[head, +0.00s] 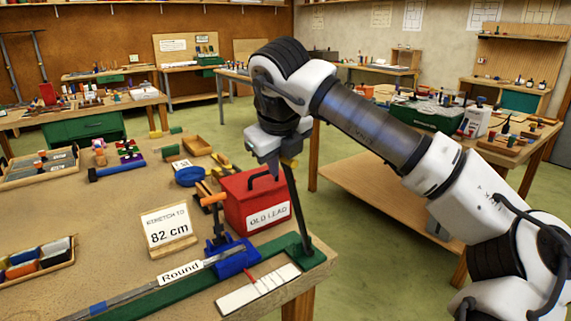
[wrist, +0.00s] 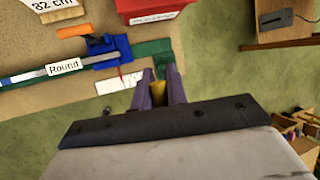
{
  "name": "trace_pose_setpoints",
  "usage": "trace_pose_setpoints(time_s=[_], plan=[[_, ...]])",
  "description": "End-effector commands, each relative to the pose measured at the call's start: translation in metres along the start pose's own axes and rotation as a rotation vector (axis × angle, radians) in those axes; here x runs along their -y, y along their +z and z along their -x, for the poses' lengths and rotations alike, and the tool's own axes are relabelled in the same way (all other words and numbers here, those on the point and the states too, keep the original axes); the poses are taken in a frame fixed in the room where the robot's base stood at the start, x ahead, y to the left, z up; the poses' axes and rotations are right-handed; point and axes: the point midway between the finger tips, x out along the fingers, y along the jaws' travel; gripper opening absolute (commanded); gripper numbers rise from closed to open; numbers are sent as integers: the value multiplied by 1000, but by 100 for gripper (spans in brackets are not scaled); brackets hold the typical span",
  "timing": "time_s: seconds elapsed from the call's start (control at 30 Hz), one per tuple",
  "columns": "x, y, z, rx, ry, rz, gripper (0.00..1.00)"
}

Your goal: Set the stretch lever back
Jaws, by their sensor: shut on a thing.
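The stretch lever (head: 297,210) is a dark rod standing nearly upright, leaning slightly left at its top. Its foot is at the right end of the green stretching bench (head: 318,258). My gripper (head: 284,164) is shut on the lever's yellow top end. In the wrist view, the yellow end (wrist: 158,92) shows between the two purple-grey fingers, and the rod below is mostly hidden. A blue clamp (head: 236,258) with an orange handle (head: 214,199) sits on the bench left of the lever. A grey strip labelled Round (head: 181,272) runs left from it.
A red OLD LEAD box (head: 243,215) stands close behind the lever. A white scale with a red pointer (head: 262,290) lies in front. An "82 cm" card (head: 168,228) stands at left. The table's right edge is near the lever, with open floor beyond.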

Motion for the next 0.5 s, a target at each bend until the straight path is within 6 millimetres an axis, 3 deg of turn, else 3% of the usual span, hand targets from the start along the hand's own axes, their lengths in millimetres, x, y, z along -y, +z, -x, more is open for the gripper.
trace_pose_setpoints(time_s=[0.2, 0.23, 0.3, 0.4, 0.5], plan=[[0, 0, 0, -2, 0, 0, 0], [0, 0, 0, -2, 0, 0, 17], [1, 0, 0, -2, 0, 0, 26], [1, 0, 0, -2, -1, 0, 36], [1, 0, 0, -2, -1, 0, 36]])
